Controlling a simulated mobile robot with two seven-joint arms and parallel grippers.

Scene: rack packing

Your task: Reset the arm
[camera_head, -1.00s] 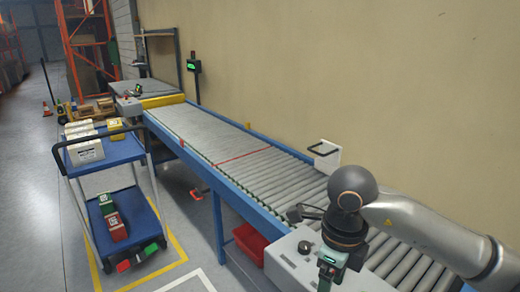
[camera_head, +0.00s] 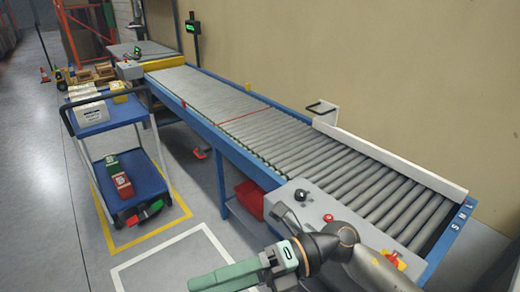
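My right arm comes in from the lower right. Its gripper (camera_head: 215,278), with long green fingers, points left near the bottom edge, in front of the conveyor's near end. I see nothing held in it. The fingers are seen from the side and partly cut off by the frame edge, so their gap is unclear. My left arm and gripper are not in view.
A roller conveyor (camera_head: 270,135) runs along the wall, with a grey control box (camera_head: 315,207) close to my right arm. A blue cart (camera_head: 105,125) with white and yellow boxes stands at left. A red bin (camera_head: 250,197) is under the conveyor.

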